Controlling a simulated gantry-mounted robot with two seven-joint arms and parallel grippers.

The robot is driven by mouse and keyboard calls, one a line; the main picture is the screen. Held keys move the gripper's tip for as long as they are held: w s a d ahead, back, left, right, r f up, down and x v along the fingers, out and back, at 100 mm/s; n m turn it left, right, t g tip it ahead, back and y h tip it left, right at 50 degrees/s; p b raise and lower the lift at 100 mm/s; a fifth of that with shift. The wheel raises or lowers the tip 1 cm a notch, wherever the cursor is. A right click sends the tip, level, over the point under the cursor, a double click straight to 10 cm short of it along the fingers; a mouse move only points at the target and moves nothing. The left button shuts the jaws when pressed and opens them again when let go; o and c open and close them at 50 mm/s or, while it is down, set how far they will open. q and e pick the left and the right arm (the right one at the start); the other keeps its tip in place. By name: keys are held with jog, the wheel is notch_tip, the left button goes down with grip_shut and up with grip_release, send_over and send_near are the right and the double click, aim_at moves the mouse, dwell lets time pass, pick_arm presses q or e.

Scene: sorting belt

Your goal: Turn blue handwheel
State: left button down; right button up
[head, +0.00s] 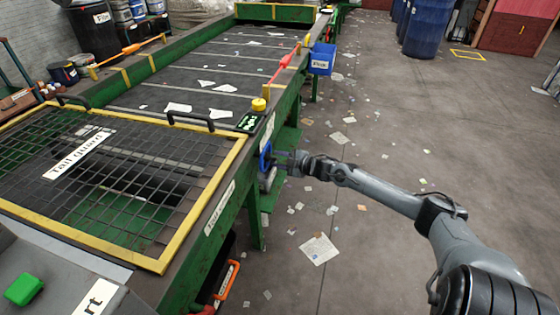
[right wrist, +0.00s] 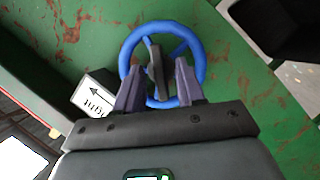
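The blue handwheel (head: 265,157) is mounted on the green side of the belt frame, right of the tail guard. In the right wrist view the blue handwheel (right wrist: 198,55) faces me as a ring with spokes and a dark bar across its middle. My right gripper (head: 281,158) is at the wheel. In the right wrist view the fingers of my right gripper (right wrist: 158,78) are apart, over the lower part of the ring, with the dark bar between them. I cannot tell whether they touch the wheel. My left gripper is not in view.
The yellow-edged tail guard (head: 150,262) covers the near end of the belt (head: 200,75). A blue bin (head: 321,60) hangs farther along the frame. An orange-handled tool (head: 228,283) is below the frame. The floor right of the belt is open, with scattered scraps.

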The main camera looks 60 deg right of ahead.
jog(key=shift+c, duration=0.3)
grip_shut()
jog(key=shift+n+t+h+p, duration=0.3)
jog(key=shift+n+p, duration=0.15)
jog(key=shift+n, duration=0.35)
jog(key=n, duration=0.1)
jog(key=n+t, duration=0.1)
jog(key=n, duration=0.1)
jog(key=shift+f+h, duration=0.2)
jog(key=shift+h, duration=0.1)
jog(key=shift+o, duration=0.3)
grip_release()
jog(key=shift+a, duration=0.1)
